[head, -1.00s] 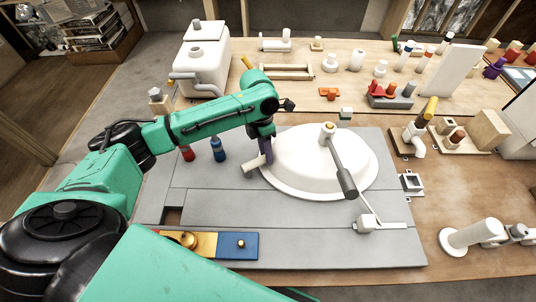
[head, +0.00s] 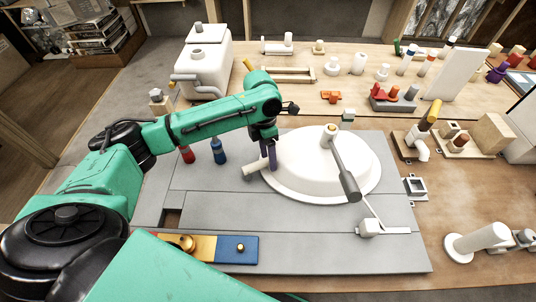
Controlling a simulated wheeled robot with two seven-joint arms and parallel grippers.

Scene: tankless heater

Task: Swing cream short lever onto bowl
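The cream short lever (head: 252,171) is a small pale cylinder at the left edge of the bowl, pointing out to the left. Its right end is partly hidden behind my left gripper. The bowl (head: 318,178) is a wide white dome-like disc on the grey panel, with a knob and a grey-ended long lever over it. My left gripper (head: 269,164) points down with purple fingers at the bowl's left rim, right beside the cream lever. I cannot tell whether its fingers touch the lever or how far apart they are. My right gripper is not in view.
Red (head: 187,154) and blue (head: 219,151) pegs stand left of the bowl. A white tank (head: 203,68) stands at the back left. A yellow and blue block (head: 236,249) lies at the front. The grey panel (head: 300,235) is mostly clear in front of the bowl.

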